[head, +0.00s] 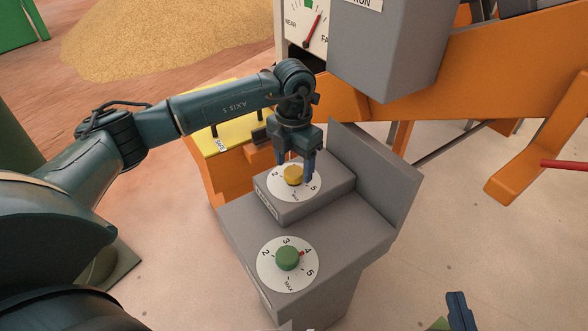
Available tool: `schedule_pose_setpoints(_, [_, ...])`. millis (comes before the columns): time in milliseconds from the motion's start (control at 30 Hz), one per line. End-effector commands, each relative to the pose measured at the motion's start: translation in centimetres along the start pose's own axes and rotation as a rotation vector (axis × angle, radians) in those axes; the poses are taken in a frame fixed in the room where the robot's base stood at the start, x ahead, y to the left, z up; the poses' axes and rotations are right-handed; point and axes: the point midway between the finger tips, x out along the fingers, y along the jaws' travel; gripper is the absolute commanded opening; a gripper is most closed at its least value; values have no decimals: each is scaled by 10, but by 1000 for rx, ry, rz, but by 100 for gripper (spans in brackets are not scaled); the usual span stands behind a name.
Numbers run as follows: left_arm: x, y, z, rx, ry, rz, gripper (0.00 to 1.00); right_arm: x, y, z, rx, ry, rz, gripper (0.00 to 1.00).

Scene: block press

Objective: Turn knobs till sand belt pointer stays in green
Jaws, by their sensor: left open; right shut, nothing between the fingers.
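The gauge (311,30) at the top is marked NEAR and FAR. Its red pointer leans right of the green mark, towards FAR; the dial's top is cut off. The yellow knob (293,175) sits on a white dial on the raised grey step; its setting is hard to read. My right gripper (460,312) shows only partly at the bottom right edge, shut and away from the knobs.
The grey console (345,222) has an upright panel on its right side. A yellow panel (228,135) lies behind my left arm. A sand heap (150,38) is at the back left.

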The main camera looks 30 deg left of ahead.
Motion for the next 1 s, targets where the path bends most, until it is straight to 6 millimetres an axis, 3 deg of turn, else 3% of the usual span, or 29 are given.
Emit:
schedule_pose_setpoints(133, [11,0,0,0,0,-1,62,0,-1,0,-7,19,-2,0])
schedule_pose_setpoints(433, [12,0,0,1,0,-1,62,0,-1,-1,-8,23,-2,0])
schedule_pose_setpoints(1000, [11,0,0,1,0,-1,18,0,-1,-1,-8,22,-2,0])
